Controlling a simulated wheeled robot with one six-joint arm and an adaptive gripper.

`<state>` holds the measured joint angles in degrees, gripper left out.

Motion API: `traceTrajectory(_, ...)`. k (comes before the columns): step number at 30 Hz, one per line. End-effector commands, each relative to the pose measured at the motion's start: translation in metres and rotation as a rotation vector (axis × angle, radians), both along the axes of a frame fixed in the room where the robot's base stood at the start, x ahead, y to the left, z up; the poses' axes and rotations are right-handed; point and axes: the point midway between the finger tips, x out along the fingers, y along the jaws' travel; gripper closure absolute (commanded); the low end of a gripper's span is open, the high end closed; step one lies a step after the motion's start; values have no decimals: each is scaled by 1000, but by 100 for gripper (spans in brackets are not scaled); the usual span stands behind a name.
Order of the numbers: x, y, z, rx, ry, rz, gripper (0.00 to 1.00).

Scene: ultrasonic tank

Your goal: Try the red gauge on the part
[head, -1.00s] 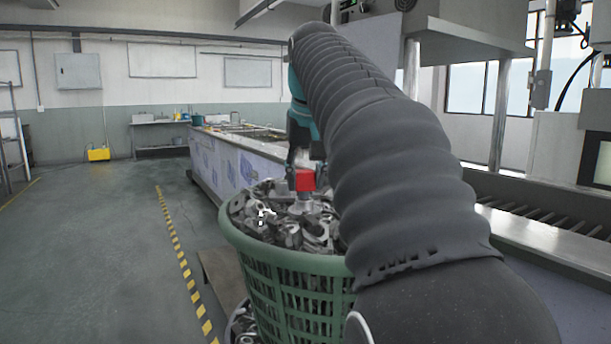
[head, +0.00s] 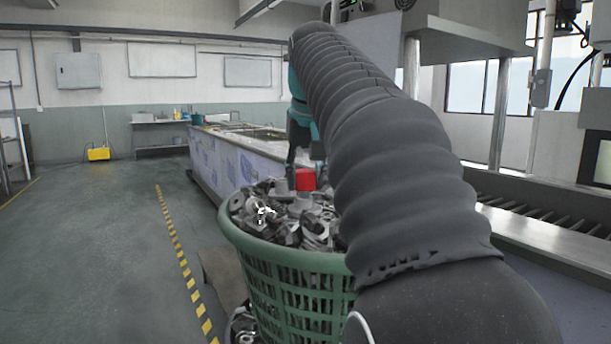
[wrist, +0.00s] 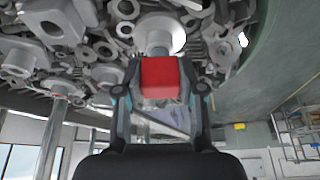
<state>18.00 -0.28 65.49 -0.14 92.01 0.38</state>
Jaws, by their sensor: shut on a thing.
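The red gauge (head: 306,180) is a small red block above the heap of metal parts in the green basket. My gripper (wrist: 162,88) is shut on the red gauge, which also shows in the wrist view (wrist: 160,76) between the two fingers. A grey round-flanged part (wrist: 163,28) lies directly beyond the gauge in the wrist view, in line with it. A short grey stem shows between the red block and the flange. I cannot tell whether gauge and part touch. In the head view my arm hides much of the gripper's right side.
The green basket (head: 300,300) is heaped with loose grey metal parts (head: 265,212). A long tank (head: 240,165) stands behind it. A metal conveyor or rack (head: 545,230) runs along the right. The floor at left, past the yellow-black stripe (head: 181,262), is clear.

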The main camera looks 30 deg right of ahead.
Motion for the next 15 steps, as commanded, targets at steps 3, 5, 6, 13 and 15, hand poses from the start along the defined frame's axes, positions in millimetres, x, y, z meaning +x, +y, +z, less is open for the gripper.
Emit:
traceTrajectory(3,0,0,-2,2,7,0,97)
traceTrajectory(5,0,0,-3,2,7,0,97)
traceTrajectory(6,0,0,-3,2,7,0,97)
traceTrajectory(13,0,0,-1,3,8,0,97)
traceTrajectory(15,0,0,1,3,8,0,97)
